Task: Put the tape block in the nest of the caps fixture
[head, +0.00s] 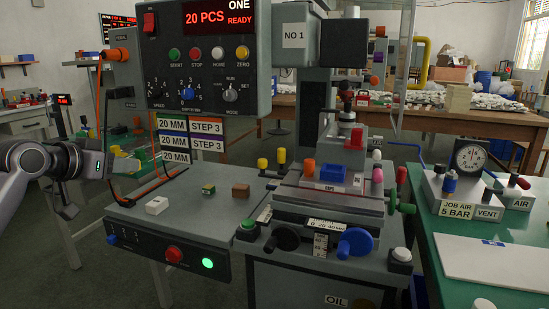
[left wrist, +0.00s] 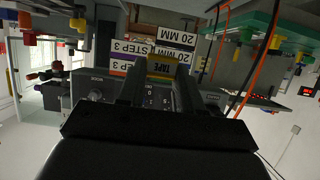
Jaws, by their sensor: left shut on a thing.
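My left gripper (head: 106,165) is at the left of the head view, in the air left of the pad printer. In the left wrist view its two fingers (left wrist: 160,88) are shut on the tape block (left wrist: 161,68), which has a yellow face marked TAPE. In the head view I cannot clearly separate the block from the coloured things behind the gripper. A fixture (head: 327,187) with a small white label sits on the printer's stage, with a blue block (head: 332,174) on top. The label is too small to read surely, and its nest cannot be made out. My right gripper is out of view.
A grey shelf (head: 185,228) holds a white block (head: 157,205), a green-yellow block (head: 208,188) and a brown block (head: 240,190). The control box (head: 205,60) hangs above. Knobs and handwheels (head: 355,242) surround the stage. A green bench (head: 450,255) stands right.

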